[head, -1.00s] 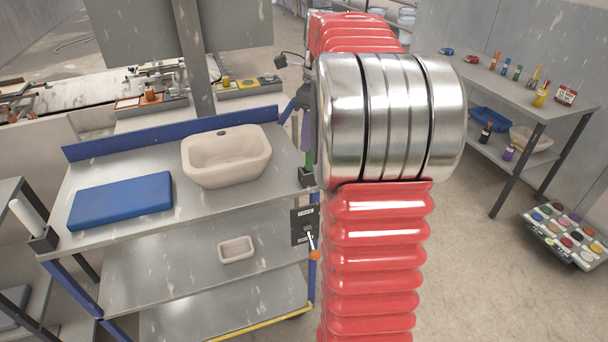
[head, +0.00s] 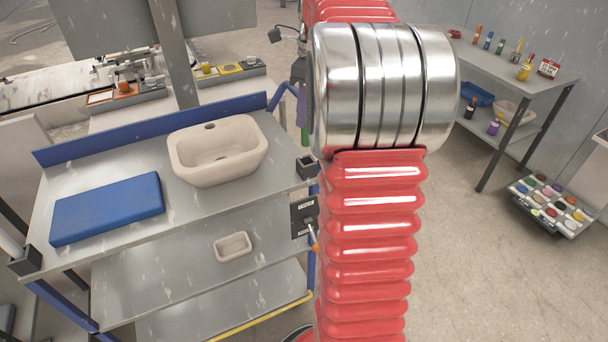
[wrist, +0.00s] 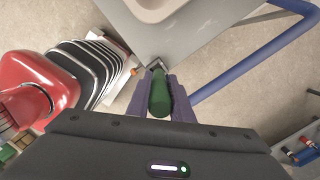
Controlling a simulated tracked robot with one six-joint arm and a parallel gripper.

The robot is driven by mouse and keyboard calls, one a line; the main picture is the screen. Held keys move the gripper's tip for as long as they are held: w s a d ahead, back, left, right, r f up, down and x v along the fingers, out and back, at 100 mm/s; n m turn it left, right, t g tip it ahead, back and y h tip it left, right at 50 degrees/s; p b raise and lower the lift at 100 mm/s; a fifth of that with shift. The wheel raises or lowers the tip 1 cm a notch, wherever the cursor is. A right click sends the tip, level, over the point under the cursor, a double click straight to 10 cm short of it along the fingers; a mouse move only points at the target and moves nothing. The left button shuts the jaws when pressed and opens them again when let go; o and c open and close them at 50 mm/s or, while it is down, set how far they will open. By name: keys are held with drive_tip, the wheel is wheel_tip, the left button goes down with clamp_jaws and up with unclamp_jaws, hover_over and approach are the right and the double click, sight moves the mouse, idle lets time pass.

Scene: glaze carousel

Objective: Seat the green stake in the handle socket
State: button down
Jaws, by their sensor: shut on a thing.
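My gripper (wrist: 160,95) has purple fingers shut on the green stake (wrist: 159,92), seen nearly end-on in the wrist view. In the head view the stake (head: 305,137) hangs upright below a purple finger, partly hidden by my arm. A black square socket (head: 306,167) sits at the right corner of the cart's top, its dark opening showing. The stake's lower end appears above and apart from it in the head view. In the wrist view the socket (wrist: 155,65) shows just past the stake's end.
The grey cart top (head: 130,160) carries a cream basin (head: 217,165) and a blue pad (head: 107,208). A switch panel (head: 304,216) hangs below the right corner.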

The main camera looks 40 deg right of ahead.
wheel_tip(320, 180, up, 8)
hover_over(304, 145)
drive_tip(key=shift+w+d, duration=0.4)
wheel_tip(304, 145, down, 14)
drive_tip(key=shift+r, duration=0.25)
drive_tip(key=shift+f, duration=2.25)
drive_tip(key=c, duration=1.6)
unclamp_jaws()
